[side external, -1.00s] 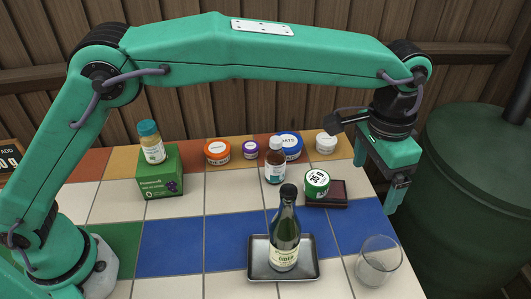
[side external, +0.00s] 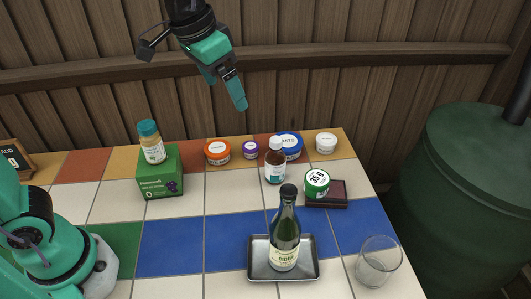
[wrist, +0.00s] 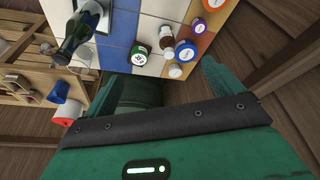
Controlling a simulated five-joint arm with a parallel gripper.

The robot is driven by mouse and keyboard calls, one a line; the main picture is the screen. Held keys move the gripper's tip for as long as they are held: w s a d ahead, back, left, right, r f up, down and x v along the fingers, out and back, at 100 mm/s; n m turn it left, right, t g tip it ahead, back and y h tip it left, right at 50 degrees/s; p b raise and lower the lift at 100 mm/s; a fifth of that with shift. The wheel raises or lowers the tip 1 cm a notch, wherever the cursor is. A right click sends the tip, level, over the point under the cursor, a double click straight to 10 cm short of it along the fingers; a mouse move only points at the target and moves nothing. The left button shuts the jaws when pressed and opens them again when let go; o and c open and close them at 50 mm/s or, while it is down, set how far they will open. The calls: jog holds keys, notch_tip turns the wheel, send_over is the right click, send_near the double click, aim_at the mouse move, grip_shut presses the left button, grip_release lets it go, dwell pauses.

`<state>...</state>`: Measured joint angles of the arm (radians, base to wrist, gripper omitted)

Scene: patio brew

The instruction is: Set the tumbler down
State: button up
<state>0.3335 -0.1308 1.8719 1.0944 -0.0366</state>
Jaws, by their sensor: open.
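The clear glass tumbler (side external: 379,262) stands upright on the tiled table at its front right corner, right of the metal tray.
A cider bottle (side external: 285,235) stands on a metal tray (side external: 256,271) left of the tumbler. A green-lidded tin (side external: 317,183) sits at a dark box (side external: 336,195). A brown bottle (side external: 275,165) and several tubs stand behind. Blue tiles (side external: 172,247) at left are bare.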

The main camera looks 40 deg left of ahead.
jog(key=s+a+f+n+t, duration=0.1)
jog(key=s+a+f, duration=0.2)
jog(key=s+a, duration=0.3)
jog(key=s+a+f+n+t+y, duration=0.1)
jog(key=s+a+f+n, duration=0.1)
jog(key=s+a, duration=0.4)
jog(key=shift+s+a+f, duration=0.3)
jog(key=shift+s+f, duration=0.25)
jog(key=shift+s, duration=0.45)
